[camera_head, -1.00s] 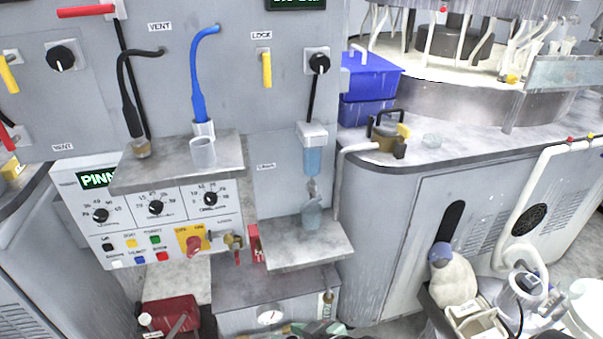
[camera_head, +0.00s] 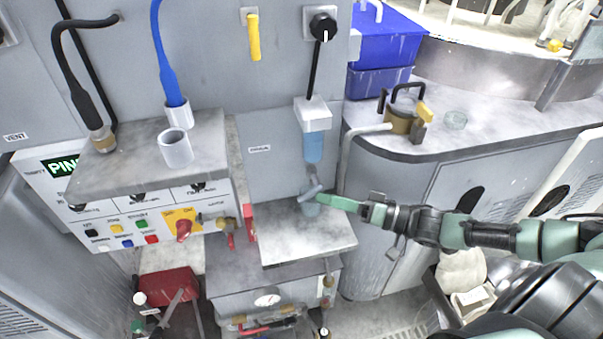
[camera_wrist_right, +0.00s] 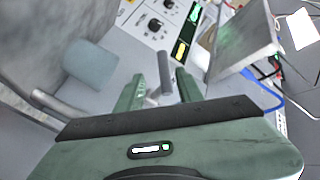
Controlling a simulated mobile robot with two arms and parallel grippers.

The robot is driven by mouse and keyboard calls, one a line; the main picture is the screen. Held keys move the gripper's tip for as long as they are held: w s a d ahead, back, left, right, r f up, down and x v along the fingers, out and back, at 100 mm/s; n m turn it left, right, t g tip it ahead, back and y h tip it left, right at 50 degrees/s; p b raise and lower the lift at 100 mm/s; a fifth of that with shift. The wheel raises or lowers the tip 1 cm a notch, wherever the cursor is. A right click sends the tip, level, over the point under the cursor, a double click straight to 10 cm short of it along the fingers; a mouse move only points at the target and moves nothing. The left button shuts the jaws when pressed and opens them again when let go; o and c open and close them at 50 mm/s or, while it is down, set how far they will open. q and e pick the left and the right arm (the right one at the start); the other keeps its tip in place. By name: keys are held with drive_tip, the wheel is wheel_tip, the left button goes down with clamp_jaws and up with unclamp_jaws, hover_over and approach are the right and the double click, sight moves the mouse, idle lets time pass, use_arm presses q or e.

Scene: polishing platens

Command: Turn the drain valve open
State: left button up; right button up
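The drain valve (camera_head: 311,190) is a small grey fitting with a lever, below a blue clear bowl (camera_head: 314,146) on the grey wall. In the right wrist view the grey lever (camera_wrist_right: 164,72) stands between my two green fingers, and the blue bowl (camera_wrist_right: 90,65) is to the left. My right gripper (camera_head: 322,201) reaches in from the right at the valve. In the wrist view it (camera_wrist_right: 158,90) is open around the lever, with gaps beside it. A clear cup (camera_head: 309,208) under the valve is partly hidden by the fingers. My left gripper is not in view.
A grey shelf (camera_head: 310,240) lies just below the valve. A control panel (camera_head: 130,225) with knobs and buttons is at the left.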

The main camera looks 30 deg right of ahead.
drive_tip(key=x, duration=0.7)
drive_tip(key=shift+w+a+r, duration=0.15)
drive_tip(key=shift+a+r, duration=0.15)
drive_tip(key=shift+c, duration=0.4)
clamp_jaws()
